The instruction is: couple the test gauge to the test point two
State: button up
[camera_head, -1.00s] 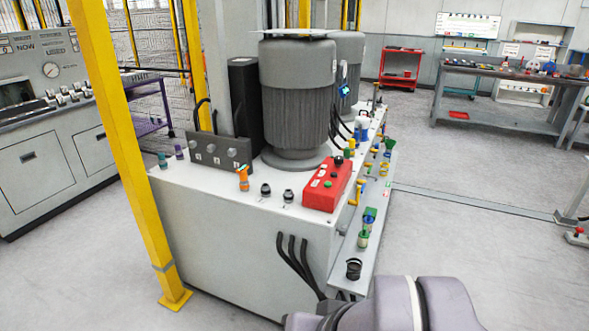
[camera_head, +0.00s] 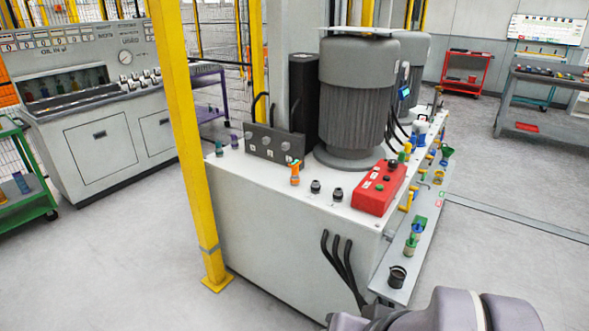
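I cannot pick out the test gauge for certain. A small device with a blue face (camera_head: 405,92) shows at the right side of the near grey motor (camera_head: 356,100). I cannot tell which fitting is test point two. A dark block with several round fittings and small labels (camera_head: 272,143) stands on the white power unit (camera_head: 285,235). In front of it are an orange fitting (camera_head: 295,171) and two black-capped fittings (camera_head: 315,187). Part of my arm shows at the bottom right. My gripper is out of view.
A red control box (camera_head: 379,187) sits at the top's right corner. Coloured fittings and a black cup (camera_head: 397,276) line the side shelf. A yellow post (camera_head: 187,140) stands at the front left. Black hoses (camera_head: 343,263) hang at the front. Floor at the right is clear.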

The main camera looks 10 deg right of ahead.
aim_at(293, 164)
jog(key=i+j, duration=0.15)
jog(key=i, duration=0.3)
jog(key=i+j+z, duration=0.1)
jog(key=i, duration=0.4)
jog(key=i+j, duration=0.3)
jog(key=i, duration=0.15)
jog(key=i+j+z, duration=0.1)
jog(key=i, duration=0.35)
jog(key=i+j, duration=0.35)
jog(key=i+z, duration=0.05)
jog(key=i, duration=0.05)
